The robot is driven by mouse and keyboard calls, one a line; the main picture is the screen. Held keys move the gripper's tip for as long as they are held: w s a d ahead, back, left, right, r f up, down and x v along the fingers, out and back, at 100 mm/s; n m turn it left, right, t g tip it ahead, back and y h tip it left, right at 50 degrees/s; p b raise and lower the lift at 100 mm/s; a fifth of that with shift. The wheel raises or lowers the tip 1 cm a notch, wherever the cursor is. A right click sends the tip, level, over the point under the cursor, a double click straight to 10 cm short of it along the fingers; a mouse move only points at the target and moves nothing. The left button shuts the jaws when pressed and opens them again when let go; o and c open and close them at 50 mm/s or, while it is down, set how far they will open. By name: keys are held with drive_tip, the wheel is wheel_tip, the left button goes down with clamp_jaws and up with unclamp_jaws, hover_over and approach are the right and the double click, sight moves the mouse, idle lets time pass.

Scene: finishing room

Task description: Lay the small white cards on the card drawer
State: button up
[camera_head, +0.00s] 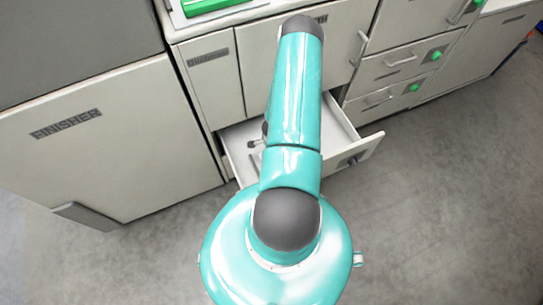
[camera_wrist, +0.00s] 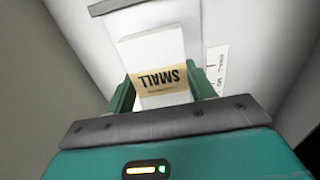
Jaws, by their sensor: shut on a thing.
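The open card drawer (camera_head: 236,138) shows in the camera_head view under my arm, with a pale interior. My arm hides the middle of the drawer and most of my gripper there. Pale panels surround the cards in the wrist view, with a printed white label (camera_wrist: 216,68) to their right. I cannot tell whether the cards touch the drawer floor.
The finisher cabinet (camera_head: 110,150) stands at the left. A worktop above the drawer holds a green-topped item (camera_head: 212,6). More shut drawers with green tags (camera_head: 414,87) are at the right. The grey floor (camera_head: 440,200) is clear at the right front.

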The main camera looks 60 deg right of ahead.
drive_tip(key=shift+w+a+f, duration=0.1)
drive_tip(key=shift+f, duration=0.8)
drive_tip(key=shift+w+a+f, duration=0.1)
drive_tip(key=shift+f, duration=0.75)
drive_tip(key=shift+f, duration=0.4)
drive_tip(key=o, duration=1.2)
drive_tip(key=shift+c, duration=0.2)
drive_tip(key=shift+r, duration=0.1)
wheel_tip(320, 180, up, 13)
drive_tip(key=shift+f, duration=0.2)
